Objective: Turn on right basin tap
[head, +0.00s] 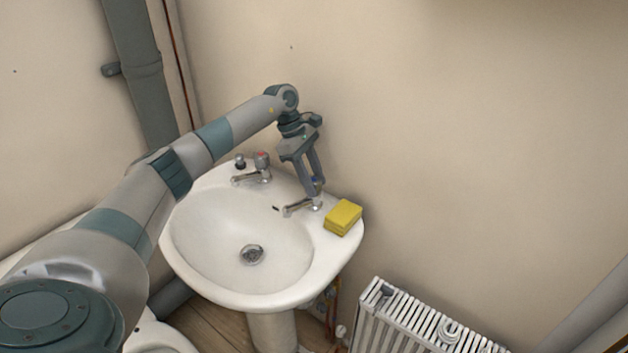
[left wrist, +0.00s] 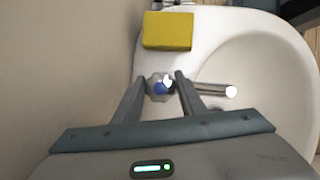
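The right basin tap (head: 302,206) is chrome, with its spout pointing left over the bowl in the head view. In the left wrist view its round handle (left wrist: 159,86) has a blue centre, and its spout (left wrist: 215,90) points right. My left gripper (head: 316,190) reaches down onto this tap from above. No water shows at the spout. The other tap (head: 256,170), with a red mark, stands to the left. My right gripper is not in view.
The white basin (head: 190,240) has an empty bowl with a drain (head: 252,254). A yellow sponge (head: 343,217) lies on the rim close to the right tap. The wall is just behind the gripper. A white radiator (head: 420,325) stands at lower right.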

